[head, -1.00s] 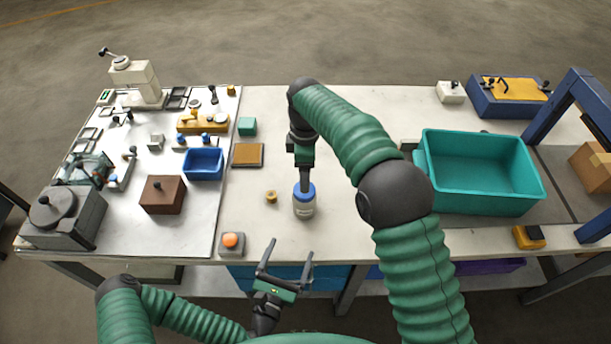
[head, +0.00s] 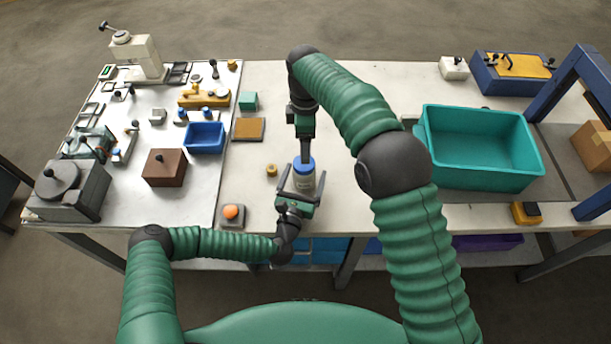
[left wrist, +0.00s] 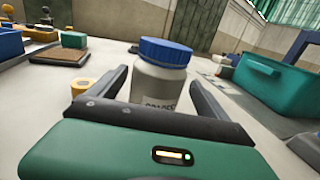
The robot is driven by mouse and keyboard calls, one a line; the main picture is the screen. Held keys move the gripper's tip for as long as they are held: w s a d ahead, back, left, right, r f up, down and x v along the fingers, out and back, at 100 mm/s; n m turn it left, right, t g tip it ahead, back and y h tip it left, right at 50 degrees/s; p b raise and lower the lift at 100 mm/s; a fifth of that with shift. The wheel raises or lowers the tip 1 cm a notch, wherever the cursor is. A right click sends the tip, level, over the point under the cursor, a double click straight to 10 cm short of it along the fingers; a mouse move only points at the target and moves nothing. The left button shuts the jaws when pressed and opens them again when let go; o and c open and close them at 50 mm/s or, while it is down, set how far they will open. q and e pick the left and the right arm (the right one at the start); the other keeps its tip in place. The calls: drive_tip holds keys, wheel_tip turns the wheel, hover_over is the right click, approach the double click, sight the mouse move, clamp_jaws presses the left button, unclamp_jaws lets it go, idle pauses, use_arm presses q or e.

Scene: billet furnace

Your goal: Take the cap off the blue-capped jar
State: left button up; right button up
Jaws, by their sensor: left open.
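The white jar (head: 304,183) with a blue cap (head: 304,165) stands upright on the table. The left wrist view shows its cap on top (left wrist: 165,51) and a label on the body (left wrist: 160,88), with its lower part hidden by my gripper. My left gripper (head: 304,176) is open, its fingers on either side of the jar, with gaps showing in the left wrist view. My right gripper (head: 306,150) points down over the cap in the head view. It does not appear above the cap in the left wrist view, and its finger opening is unclear.
A yellow ring (head: 271,170) lies left of the jar. An orange button box (head: 233,214) is at the front edge. A blue bin (head: 205,138) and brown box (head: 164,168) stand left; a teal crate (head: 480,182) stands right. Table between jar and crate is mostly clear.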

use_arm(q)
drive_tip(key=shift+w+a+f, duration=0.1)
drive_tip(key=shift+w, duration=0.25)
drive_tip(key=shift+a, duration=0.2)
drive_tip(key=shift+c, duration=0.7)
drive_tip(key=shift+d, duration=0.15)
drive_tip(key=c, duration=0.9)
clamp_jaws()
